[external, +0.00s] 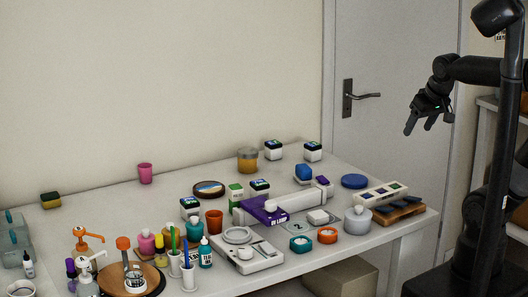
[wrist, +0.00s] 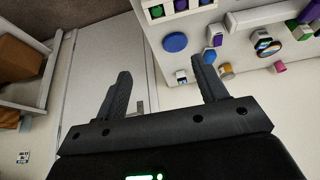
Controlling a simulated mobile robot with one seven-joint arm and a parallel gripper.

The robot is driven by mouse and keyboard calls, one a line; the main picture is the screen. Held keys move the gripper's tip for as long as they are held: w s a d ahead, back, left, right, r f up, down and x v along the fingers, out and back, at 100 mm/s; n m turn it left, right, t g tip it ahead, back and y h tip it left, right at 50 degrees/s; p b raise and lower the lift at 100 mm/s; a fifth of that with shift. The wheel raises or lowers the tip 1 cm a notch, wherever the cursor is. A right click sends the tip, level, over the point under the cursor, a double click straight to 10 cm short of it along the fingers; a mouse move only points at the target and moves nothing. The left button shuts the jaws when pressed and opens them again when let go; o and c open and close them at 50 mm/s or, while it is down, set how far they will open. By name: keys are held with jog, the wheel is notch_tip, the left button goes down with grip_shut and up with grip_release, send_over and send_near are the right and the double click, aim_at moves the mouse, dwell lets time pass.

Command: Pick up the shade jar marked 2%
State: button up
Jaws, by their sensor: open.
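Several small white jars with dark lids stand on the table, and their markings are too small to read, so I cannot tell which one is 2%. Two are at the back, a left one (external: 273,150) and a right one (external: 312,151). Another jar (external: 260,188) is mid-table, and one more (external: 189,207) stands further left. My gripper (external: 420,128) is open and empty, raised in the air right of the table, in front of the door.
An amber cup (external: 247,160) stands beside the back jars. A blue disc (external: 354,181), a swatch card (external: 381,193) and a grey pot (external: 358,220) occupy the table's right end. A purple-and-white box (external: 262,209), a scale (external: 246,252) and bottles crowd the front. The back-left tabletop is mostly clear.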

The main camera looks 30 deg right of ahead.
jog(key=w+a+r, duration=0.2)
jog(key=w+a, duration=0.3)
jog(key=w, duration=0.2)
jog(key=w+a+r, duration=0.3)
jog(key=w+a, duration=0.2)
jog(key=w, duration=0.1)
jog(key=g, duration=0.1)
send_over(190, 201)
jog(key=s, duration=0.2)
jog(key=shift+m, duration=0.4)
notch_tip(190, 201, down, 20)
jog(key=shift+d+f, duration=0.15)
jog(key=x, duration=0.5)
jog(key=shift+w+f, duration=0.25)
jog(key=shift+f, duration=0.05)
jog(key=c, duration=1.1)
